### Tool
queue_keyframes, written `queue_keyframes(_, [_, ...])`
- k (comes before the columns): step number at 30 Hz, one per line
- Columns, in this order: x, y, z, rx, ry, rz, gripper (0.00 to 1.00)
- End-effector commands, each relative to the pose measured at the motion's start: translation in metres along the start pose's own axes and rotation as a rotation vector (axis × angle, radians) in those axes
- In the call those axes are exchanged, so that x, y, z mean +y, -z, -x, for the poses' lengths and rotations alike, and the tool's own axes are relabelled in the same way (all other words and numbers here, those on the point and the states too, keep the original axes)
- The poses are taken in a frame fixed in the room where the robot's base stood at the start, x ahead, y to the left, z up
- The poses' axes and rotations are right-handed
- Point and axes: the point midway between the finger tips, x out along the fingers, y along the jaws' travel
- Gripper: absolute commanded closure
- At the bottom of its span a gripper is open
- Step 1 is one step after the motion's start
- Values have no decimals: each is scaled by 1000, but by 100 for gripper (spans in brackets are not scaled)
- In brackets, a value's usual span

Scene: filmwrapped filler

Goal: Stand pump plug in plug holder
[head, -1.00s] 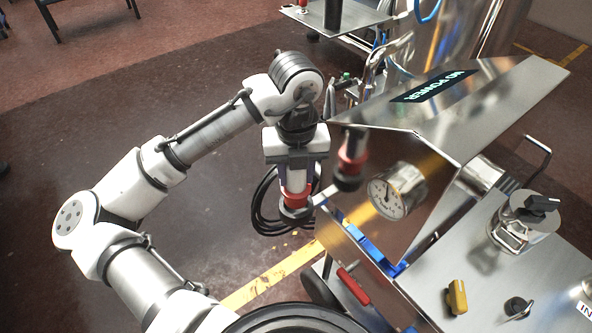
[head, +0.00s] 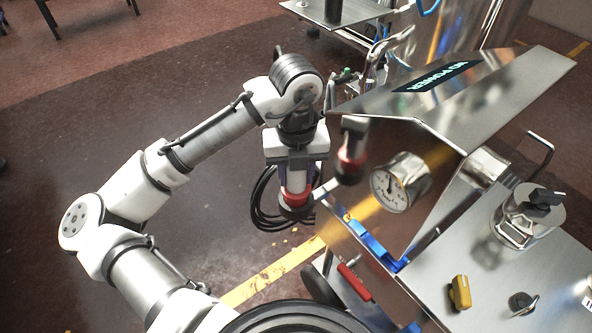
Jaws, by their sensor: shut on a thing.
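My gripper (head: 294,180) points down in front of the steel machine's side panel. It is shut on the pump plug (head: 295,197), a white upright piece with a red collar. The fingers hide much of the plug's upper part. The plug holder (head: 327,188) shows as a pale bracket reaching out from the panel, with a dark round part at the plug's lower end. The plug looks upright and over or in that dark part. I cannot tell how deep it sits.
The panel mirrors the plug beside a pressure gauge (head: 400,182). Blue fittings (head: 370,243) and a red handle (head: 354,281) are below. A black cable coil (head: 267,200) hangs behind the gripper. Knobs stand on the steel top (head: 480,262) at right.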

Motion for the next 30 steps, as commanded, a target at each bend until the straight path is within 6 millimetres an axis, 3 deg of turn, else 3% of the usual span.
queue_keyframes(23, [0, 0, -20, -1, 1, 0, 98])
queue_keyframes(24, [0, 0, -19, -1, 0, 0, 59])
queue_keyframes(30, [0, 0, -19, -1, 0, 0, 37])
